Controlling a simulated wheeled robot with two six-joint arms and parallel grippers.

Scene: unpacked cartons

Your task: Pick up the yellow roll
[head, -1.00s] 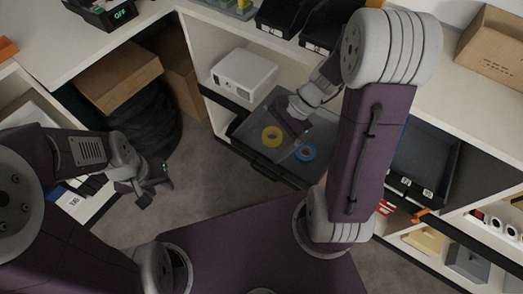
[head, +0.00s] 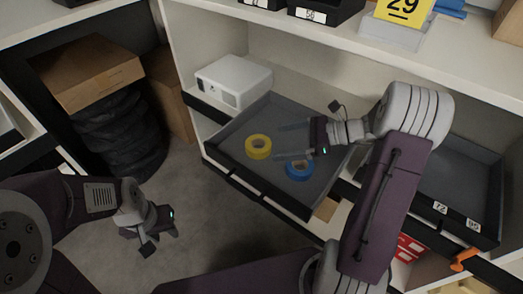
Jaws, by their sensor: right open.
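The yellow roll (head: 258,147) lies flat in a grey pulled-out drawer (head: 254,118), left of the blue roll (head: 299,170). My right gripper (head: 284,142) is over the drawer, open, its two fingers pointing left. The fingertips are to the right of the yellow roll, and I see nothing between them. One finger passes over the edge of the blue roll in the picture. My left gripper (head: 156,238) hangs over the floor at the lower left, away from the drawer. I cannot make out whether its jaws are open.
A white box-shaped device (head: 234,80) stands behind the drawer's left side. A cardboard box (head: 88,72) rests on a black stack (head: 120,130) at the left. Another dark drawer (head: 455,190) is at the right. A white shelf top (head: 380,45) runs above the drawer.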

